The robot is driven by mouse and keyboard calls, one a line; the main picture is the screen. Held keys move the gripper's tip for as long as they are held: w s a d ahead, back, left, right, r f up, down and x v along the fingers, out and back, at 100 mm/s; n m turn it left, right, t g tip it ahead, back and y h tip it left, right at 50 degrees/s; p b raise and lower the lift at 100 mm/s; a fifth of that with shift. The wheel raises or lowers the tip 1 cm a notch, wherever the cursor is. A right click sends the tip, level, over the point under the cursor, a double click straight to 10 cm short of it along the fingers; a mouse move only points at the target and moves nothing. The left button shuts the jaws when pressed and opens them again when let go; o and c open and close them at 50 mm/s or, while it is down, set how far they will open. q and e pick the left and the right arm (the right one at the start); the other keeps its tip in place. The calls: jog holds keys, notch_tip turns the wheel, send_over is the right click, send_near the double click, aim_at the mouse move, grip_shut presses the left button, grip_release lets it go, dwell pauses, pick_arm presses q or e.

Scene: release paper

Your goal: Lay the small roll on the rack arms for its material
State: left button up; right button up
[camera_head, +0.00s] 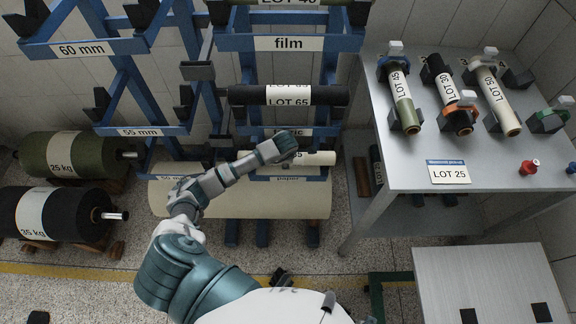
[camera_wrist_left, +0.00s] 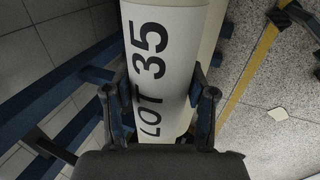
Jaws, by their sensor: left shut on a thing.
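The small cream roll marked LOT 35 (camera_head: 318,158) is at the paper level of the blue rack, just above the paper label (camera_head: 288,179). My left gripper (camera_head: 290,156) is mostly hidden behind its wrist in the head view. In the left wrist view its two fingers (camera_wrist_left: 158,98) are shut on either side of the roll (camera_wrist_left: 165,45). A blue rack part (camera_wrist_left: 97,75) shows beside the roll there. I cannot tell whether the roll rests on the rack arms. My right gripper is not in view.
A black LOT 65 roll (camera_head: 289,95) lies on the fabric level above. A large cream roll (camera_head: 250,203) lies below. The grey table (camera_head: 425,170) at the right holds several small rolls and a LOT 25 card (camera_head: 449,172).

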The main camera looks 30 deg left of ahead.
pick_arm(q)
jog(key=w+a+f+b, duration=0.2)
jog(key=w+f+b, duration=0.2)
jog(key=w+b, duration=0.1)
jog(key=shift+w+a+f+b, duration=0.15)
jog(key=shift+a+f+b, duration=0.25)
jog(key=shift+b, duration=0.2)
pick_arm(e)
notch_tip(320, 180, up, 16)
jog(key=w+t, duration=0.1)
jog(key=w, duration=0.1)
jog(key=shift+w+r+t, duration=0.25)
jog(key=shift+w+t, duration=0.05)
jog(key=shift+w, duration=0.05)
pick_arm(q)
jog(key=shift+d, duration=0.25)
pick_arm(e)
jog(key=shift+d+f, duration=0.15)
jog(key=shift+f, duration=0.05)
pick_arm(q)
jog(key=shift+a+f, duration=0.1)
jog(key=shift+f, duration=0.2)
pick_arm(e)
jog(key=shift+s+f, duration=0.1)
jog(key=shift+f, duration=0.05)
